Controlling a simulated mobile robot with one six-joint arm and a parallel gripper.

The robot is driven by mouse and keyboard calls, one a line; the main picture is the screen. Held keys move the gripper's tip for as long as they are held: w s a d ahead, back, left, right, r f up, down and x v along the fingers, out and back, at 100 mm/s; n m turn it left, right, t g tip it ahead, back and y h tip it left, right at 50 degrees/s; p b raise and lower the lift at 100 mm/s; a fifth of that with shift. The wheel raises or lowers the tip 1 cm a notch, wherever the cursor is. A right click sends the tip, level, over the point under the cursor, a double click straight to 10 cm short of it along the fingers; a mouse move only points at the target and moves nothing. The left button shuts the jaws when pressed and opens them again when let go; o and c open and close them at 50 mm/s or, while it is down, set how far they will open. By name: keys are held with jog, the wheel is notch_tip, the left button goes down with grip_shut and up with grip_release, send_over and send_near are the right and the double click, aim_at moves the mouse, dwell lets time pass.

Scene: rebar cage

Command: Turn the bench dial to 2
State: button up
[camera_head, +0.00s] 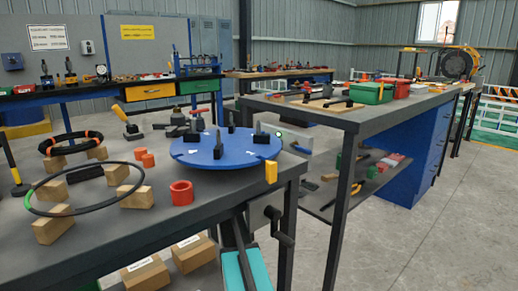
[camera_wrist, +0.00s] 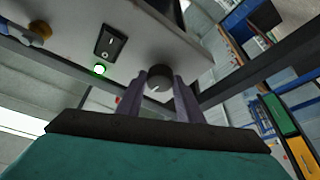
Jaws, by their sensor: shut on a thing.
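In the wrist view the bench dial (camera_wrist: 159,78) is a round dark knob on a pale grey panel (camera_wrist: 75,35). A short pale mark shows on the dial's face. No numbers can be read around it, so I cannot tell its setting. My gripper (camera_wrist: 160,92) has one grey finger on each side of the dial and is shut on it. The fingers hide part of its sides. In the head view the dial and my fingertips cannot be made out.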

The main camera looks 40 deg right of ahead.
jog(key=shift+f+m+g+b, duration=0.3)
jog(key=shift+m+b, duration=0.2)
jog(key=shift+b, duration=0.2)
jog(key=shift+w+r+m+g+y+b, duration=0.15)
jog(key=shift+m+g+b, duration=0.95)
jog(key=shift+m, duration=1.5)
jog(key=shift+w+m+g+y+b, duration=0.1)
jog(key=shift+w+m+g+b, duration=0.35)
jog(key=shift+m+g, duration=1.65)
jog(key=shift+r+m+g+y+b, duration=0.15)
jog(key=shift+m+g+b, duration=0.75)
jog(key=shift+m, duration=2.2)
jog(key=o, duration=1.1)
jog(key=shift+c, duration=0.2)
